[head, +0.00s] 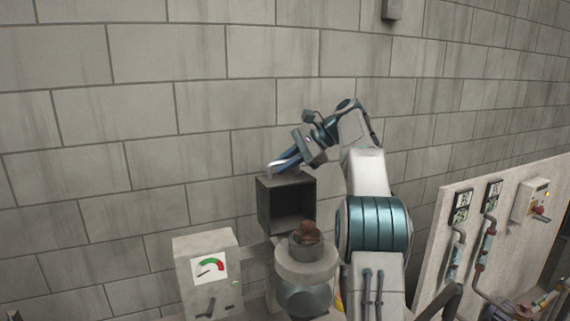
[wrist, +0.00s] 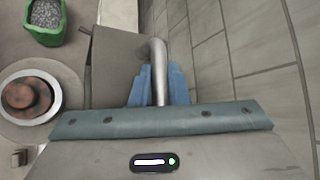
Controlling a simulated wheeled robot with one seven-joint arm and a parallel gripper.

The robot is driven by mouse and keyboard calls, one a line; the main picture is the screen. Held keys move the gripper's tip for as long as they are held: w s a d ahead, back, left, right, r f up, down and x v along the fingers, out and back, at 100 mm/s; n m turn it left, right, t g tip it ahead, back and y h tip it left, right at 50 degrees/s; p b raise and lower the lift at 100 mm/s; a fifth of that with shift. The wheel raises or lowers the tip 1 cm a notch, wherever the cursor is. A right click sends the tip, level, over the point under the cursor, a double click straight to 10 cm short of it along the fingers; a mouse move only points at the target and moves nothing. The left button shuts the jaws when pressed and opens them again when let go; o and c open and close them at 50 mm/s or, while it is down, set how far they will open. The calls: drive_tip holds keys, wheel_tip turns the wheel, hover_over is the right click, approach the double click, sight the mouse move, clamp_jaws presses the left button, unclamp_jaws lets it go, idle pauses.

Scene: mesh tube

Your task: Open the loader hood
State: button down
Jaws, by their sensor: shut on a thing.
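The loader hood (head: 265,215) is a dark grey box standing behind the round loader (head: 305,265), with its hollow side facing my head camera. The loader's mouth is uncovered and brown lumps (head: 306,232) show in it. A bent metal handle (head: 272,165) rises from the hood's top. My gripper (head: 285,160) reaches it from the upper right. In the wrist view the blue fingers (wrist: 160,88) are shut on the handle (wrist: 158,52), with the hood's grey face (wrist: 112,65) to the left. The hood's hinge is hidden.
A gauge box (head: 205,265) stands left of the loader. A panel with pipes and switches (head: 455,230) stands at the right. A block wall (head: 180,100) runs close behind. A green bin of grey gravel (wrist: 46,22) is at the wrist view's upper left.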

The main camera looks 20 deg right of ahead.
drive_tip(key=c, duration=1.4)
unclamp_jaws()
drive_tip(key=shift+d, duration=0.1)
drive_tip(key=shift+s+d+r, duration=0.15)
drive_tip(key=shift+d+r, duration=0.2)
drive_tip(key=shift+d, duration=0.1)
drive_tip(key=s+d, duration=0.4)
drive_tip(key=d, duration=0.7)
drive_tip(key=shift+s, duration=0.4)
